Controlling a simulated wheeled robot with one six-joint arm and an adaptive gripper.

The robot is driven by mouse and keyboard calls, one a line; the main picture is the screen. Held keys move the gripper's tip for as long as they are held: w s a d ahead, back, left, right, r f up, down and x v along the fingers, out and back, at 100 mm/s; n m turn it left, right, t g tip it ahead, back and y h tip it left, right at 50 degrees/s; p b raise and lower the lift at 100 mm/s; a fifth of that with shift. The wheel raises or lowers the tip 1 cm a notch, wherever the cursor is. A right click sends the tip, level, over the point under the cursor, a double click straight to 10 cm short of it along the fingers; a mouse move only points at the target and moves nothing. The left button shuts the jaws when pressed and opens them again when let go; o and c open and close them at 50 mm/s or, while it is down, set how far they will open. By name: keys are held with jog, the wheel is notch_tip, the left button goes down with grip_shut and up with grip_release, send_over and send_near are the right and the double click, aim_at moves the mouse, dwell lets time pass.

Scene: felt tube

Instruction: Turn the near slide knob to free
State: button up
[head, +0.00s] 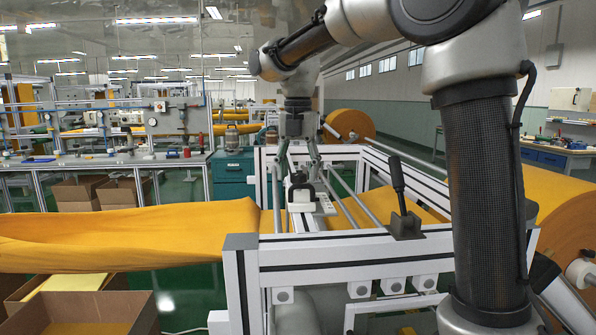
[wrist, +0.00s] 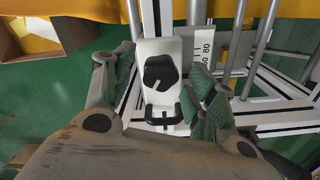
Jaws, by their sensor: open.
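The near slide is a white block that shows in the wrist view (wrist: 147,52), with a black round knob (wrist: 160,73) on its face. A short pale mark on the knob runs toward its lower left. A black handle (wrist: 160,113) is at the block's lower end. In the head view the slide block (head: 301,197) sits on the frame, small and partly hidden. My gripper (head: 301,160) is open above it, pointing down. In the wrist view its fingers (wrist: 160,68) stand either side of the block, with green pads on the right finger. I see no grip on the knob.
A scale plate (wrist: 207,48) with numbers lies beside the block. Steel rods (head: 345,200) and the white-black frame (head: 345,250) surround it. A black lever (head: 397,183) stands to the right. Orange felt (head: 130,235) runs in from the left.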

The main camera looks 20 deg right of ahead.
aim_at(298, 174)
notch_tip(298, 174, up, 12)
dwell(0.4)
jog(key=shift+f, duration=0.1)
